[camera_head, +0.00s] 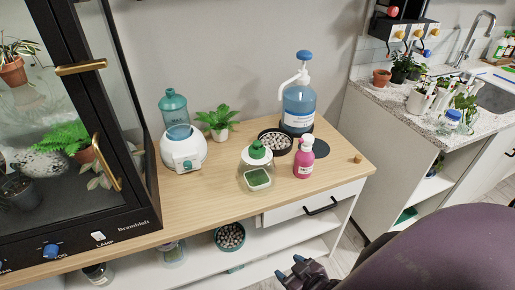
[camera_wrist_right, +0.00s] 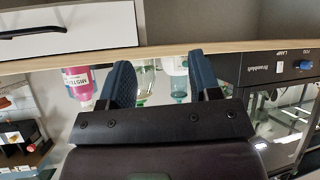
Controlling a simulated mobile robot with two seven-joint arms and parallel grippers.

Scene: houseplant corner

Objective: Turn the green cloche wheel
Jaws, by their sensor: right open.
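The clear cloche (camera_head: 257,168) with a green knob-like wheel (camera_head: 257,150) on top stands on the wooden cabinet top, near the middle of the head view. A small green-filled tray (camera_head: 258,178) shows at its front. My right gripper (camera_head: 292,267) is low in front of the cabinet, below the tabletop edge and well short of the cloche. It is open, and its two blue fingers (camera_wrist_right: 162,80) stand apart with nothing held in the right wrist view. That view looks upside down, and the cloche is partly hidden behind the fingers there. My left gripper is not in view.
A white humidifier (camera_head: 184,152) stands left. The drawer (camera_head: 312,204) and tabletop edge lie above my right gripper.

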